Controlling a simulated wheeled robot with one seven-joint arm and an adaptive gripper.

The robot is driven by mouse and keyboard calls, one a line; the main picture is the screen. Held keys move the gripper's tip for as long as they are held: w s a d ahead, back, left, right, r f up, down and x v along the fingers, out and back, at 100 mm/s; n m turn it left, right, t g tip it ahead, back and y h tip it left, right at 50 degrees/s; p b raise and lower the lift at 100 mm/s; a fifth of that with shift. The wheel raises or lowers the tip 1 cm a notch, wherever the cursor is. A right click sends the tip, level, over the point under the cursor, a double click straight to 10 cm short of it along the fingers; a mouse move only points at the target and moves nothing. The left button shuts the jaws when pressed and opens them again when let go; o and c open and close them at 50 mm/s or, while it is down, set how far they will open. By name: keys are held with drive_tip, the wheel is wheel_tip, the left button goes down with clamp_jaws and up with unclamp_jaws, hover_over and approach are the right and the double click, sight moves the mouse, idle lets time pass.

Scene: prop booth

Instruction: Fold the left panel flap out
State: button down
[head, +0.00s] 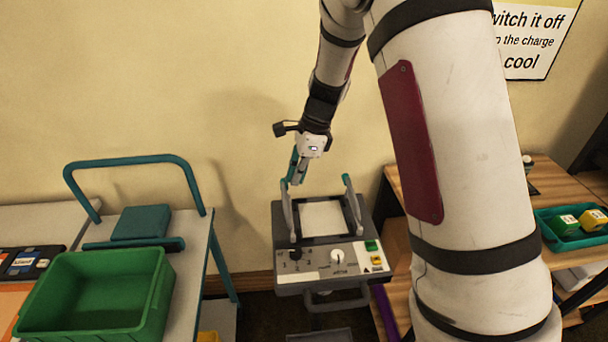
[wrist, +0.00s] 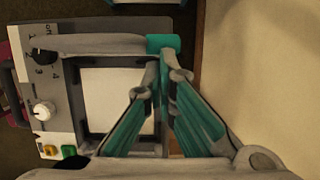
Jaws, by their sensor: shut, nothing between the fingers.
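The grey panel unit (head: 328,259) stands in front of the wall, with a pale recessed plate (head: 322,218) in a dark frame. Its left panel flap (head: 287,212) is a grey side piece standing up at the left edge, with a teal end. In the wrist view, the left flap (wrist: 100,45) runs across the top, ending in the teal piece (wrist: 163,43). My gripper (head: 294,180) is shut and empty at the flap's upper end. In the wrist view, my fingertips (wrist: 163,61) are right beside the teal end; I cannot tell whether they touch.
A right flap (head: 351,204) with a teal tip also stands up. The unit's front has a black dial (head: 295,253), white knob (head: 337,255) and green button (head: 371,245). A trolley with a green bin (head: 95,292) is left; a shelf with a teal tray (head: 573,237) is right.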

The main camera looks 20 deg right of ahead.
drive_tip(key=shift+w+a+r+g+h+p, duration=0.15)
drive_tip(key=shift+a+g+h+p, duration=0.15)
drive_tip(key=shift+a+h+p, duration=0.8)
drive_tip(key=shift+w+a+h, duration=0.1)
drive_tip(key=shift+a+h, duration=0.2)
drive_tip(key=shift+h, duration=0.55)
drive_tip(key=shift+w+a+h, duration=0.1)
drive_tip(key=shift+a+h, duration=0.2)
drive_tip(key=shift+h, duration=0.55)
drive_tip(key=shift+w+a+f+g+h+b, duration=0.15)
drive_tip(key=shift+a+f+g+h+b, duration=0.15)
drive_tip(key=shift+a+g+h+b, duration=0.55)
drive_tip(key=shift+w+a+f+h, duration=0.1)
drive_tip(key=shift+a+f+h, duration=0.15)
drive_tip(key=shift+h, duration=0.55)
drive_tip(key=shift+w+a+f+h, duration=0.15)
drive_tip(key=shift+a+h, duration=0.15)
drive_tip(key=shift+h, duration=0.45)
drive_tip(key=shift+s, duration=0.1)
drive_tip(key=shift+a+f, duration=0.15)
drive_tip(key=shift+a, duration=0.1)
